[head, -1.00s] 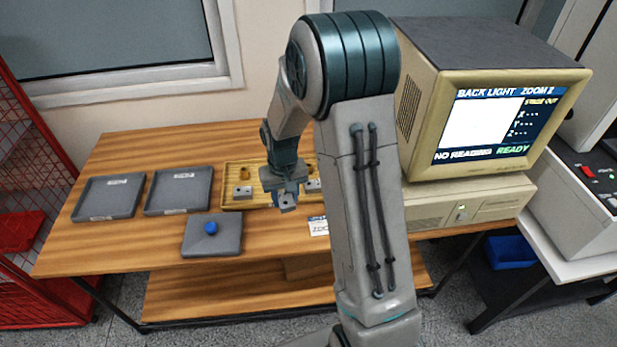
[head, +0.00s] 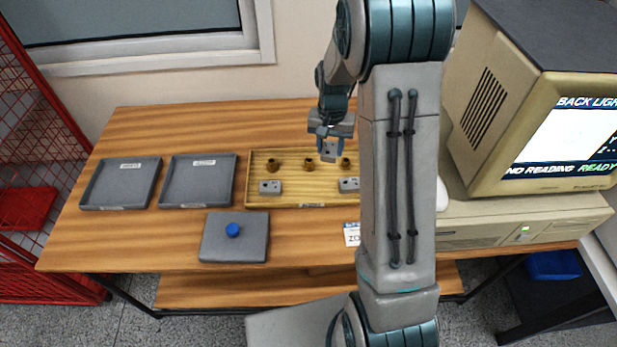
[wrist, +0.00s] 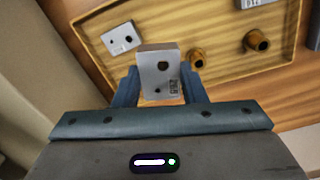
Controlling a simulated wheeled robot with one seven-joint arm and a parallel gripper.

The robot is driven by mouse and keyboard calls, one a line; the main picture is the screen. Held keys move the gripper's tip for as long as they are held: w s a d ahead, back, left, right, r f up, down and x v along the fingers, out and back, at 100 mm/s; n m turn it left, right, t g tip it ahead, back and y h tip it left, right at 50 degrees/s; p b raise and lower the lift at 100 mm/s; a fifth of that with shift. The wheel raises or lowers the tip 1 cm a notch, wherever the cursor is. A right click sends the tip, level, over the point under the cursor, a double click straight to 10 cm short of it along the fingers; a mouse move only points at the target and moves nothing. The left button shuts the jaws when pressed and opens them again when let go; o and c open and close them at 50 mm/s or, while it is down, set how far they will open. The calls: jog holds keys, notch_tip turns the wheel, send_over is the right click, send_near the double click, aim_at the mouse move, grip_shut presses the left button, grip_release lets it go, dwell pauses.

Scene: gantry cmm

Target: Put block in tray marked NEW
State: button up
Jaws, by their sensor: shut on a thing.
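My gripper (head: 331,139) is shut on a grey metal block (head: 329,150) with two holes and a small printed label. The block also shows between the fingers in the wrist view (wrist: 158,71). It is held above the wooden tray (head: 248,190). Two grey trays with small labels lie to the left on the table: the far-left tray (head: 120,185) and the middle tray (head: 198,182). Both look empty. Their label text is too small to read, so I cannot tell which is marked NEW.
The wooden tray holds two other grey blocks (head: 270,187) (head: 348,185) and several brass cylinders (head: 308,164). A grey plate with a blue knob (head: 233,230) lies in front. A beige monitor (head: 480,120) stands right. A red mesh rack (head: 40,150) stands left.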

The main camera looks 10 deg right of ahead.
jog(key=w+d+m+b, duration=0.1)
jog(key=d+m+b, duration=0.2)
jog(key=d+m, duration=0.25)
jog(key=p, duration=0.1)
send_over(310, 189)
jog(key=shift+m, duration=0.25)
notch_tip(310, 189, down, 7)
jog(key=shift+f, duration=2.15)
jog(key=shift+f, duration=0.25)
jog(key=o, duration=1)
jog(key=shift+r, duration=0.1)
jog(key=shift+o, duration=0.2)
jog(key=shift+r, duration=0.1)
